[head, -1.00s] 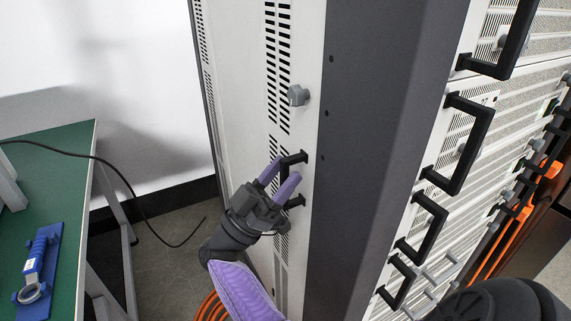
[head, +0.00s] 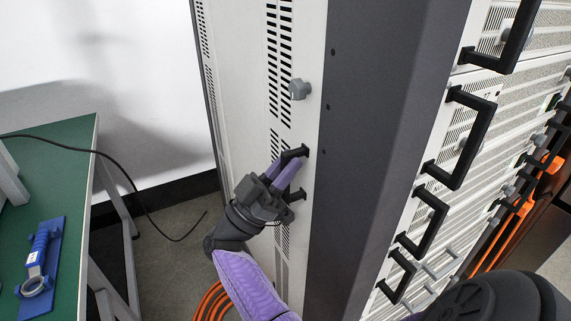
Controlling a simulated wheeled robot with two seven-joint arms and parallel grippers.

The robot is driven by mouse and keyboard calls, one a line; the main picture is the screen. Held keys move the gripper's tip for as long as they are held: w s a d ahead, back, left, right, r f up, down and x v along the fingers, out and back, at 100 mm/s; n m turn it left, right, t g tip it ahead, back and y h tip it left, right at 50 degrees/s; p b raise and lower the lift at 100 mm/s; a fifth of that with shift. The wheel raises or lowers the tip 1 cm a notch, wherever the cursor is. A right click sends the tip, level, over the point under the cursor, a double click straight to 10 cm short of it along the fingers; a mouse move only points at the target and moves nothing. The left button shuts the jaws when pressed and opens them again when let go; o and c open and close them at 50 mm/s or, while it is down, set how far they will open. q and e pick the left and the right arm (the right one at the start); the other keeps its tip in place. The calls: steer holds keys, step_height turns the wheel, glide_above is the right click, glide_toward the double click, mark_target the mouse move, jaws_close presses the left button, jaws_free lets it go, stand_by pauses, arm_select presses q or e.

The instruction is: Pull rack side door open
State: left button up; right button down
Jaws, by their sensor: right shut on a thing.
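The rack side door (head: 240,70) is a light panel with slotted vents on the rack's left face. It appears flush with the dark rack frame. A black U-shaped handle (head: 298,195) stands out from the door near its right edge. My right gripper (head: 288,164), with purple fingers, is shut on this handle. The fingers hide part of the handle's bar. A grey knob (head: 299,89) sits on the door above the handle. My left gripper is not in view.
Black handles (head: 466,138) project from the rack's front at right, near orange cables (head: 507,225). A green-topped table (head: 75,170) stands at left with a blue tool (head: 41,255) and a dark cable (head: 120,170). Open floor (head: 165,255) lies between table and rack.

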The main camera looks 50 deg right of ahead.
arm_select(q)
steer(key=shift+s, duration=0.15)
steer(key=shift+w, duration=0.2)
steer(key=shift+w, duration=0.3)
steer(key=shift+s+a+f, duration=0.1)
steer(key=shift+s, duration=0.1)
arm_select(e)
steer(key=shift+w+a, duration=0.1)
